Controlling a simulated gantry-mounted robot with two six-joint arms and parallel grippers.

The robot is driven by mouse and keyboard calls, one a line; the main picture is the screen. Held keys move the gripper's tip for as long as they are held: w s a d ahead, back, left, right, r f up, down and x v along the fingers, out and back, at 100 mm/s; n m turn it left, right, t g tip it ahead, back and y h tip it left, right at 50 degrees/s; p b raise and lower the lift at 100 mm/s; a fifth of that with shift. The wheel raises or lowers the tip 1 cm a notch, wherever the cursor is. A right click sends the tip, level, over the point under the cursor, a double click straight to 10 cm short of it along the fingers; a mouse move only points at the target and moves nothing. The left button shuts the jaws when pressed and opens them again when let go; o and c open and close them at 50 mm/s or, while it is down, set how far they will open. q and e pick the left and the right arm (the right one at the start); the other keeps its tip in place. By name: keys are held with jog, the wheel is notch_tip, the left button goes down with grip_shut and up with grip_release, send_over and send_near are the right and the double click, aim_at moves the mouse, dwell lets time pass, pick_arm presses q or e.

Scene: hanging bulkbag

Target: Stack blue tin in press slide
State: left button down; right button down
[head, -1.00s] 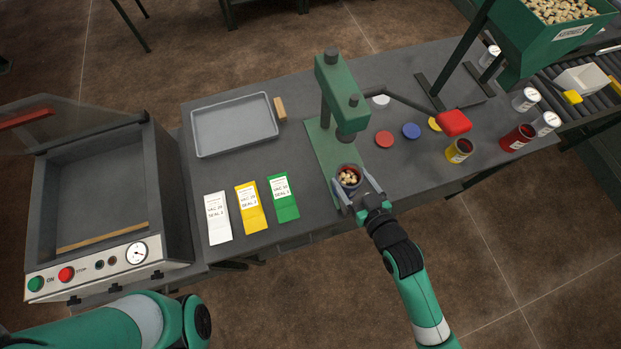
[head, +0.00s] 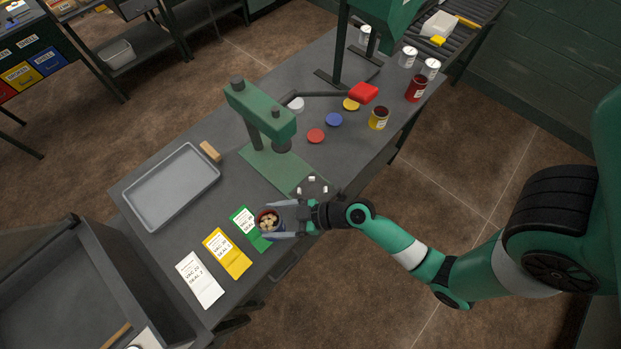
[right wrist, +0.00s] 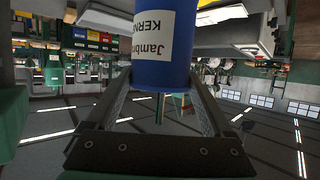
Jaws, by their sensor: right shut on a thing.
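The gripper is shut on the tin's sides. In the right wrist view the blue tin (right wrist: 165,62), with a white label, sits between the fingers (right wrist: 160,100). The green press (head: 262,118) stands behind, on a green base plate (head: 275,162). At the base's front end, several small pale blocks surround an empty spot, right of the tin. My left gripper is out of view.
Green (head: 249,228), yellow (head: 228,253) and white (head: 200,281) pouches lie on the left, by a grey tray (head: 171,186). Red (head: 316,136), blue (head: 334,119) and yellow (head: 351,104) lids lie beyond the press, near a yellow tin (head: 378,118) and a red tin (head: 416,88).

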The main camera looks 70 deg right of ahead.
jog(key=s+d+r+m+g+h+p, duration=0.1)
jog(key=s+d+r+m+h+p, duration=0.2)
jog(key=s+d+m+h, duration=0.45)
jog(key=s+d+r+m+h+p, duration=0.2)
jog(key=s+d+r+h+p, duration=0.15)
jog(key=s+d, duration=0.8)
jog(key=w+a+f+b, duration=0.1)
jog(key=w+f+b, duration=0.6)
jog(key=w+f, duration=0.6)
jog(key=shift+w+a+f+b, duration=0.25)
jog(key=shift+w+a+b, duration=0.05)
jog(key=shift+w, duration=0.1)
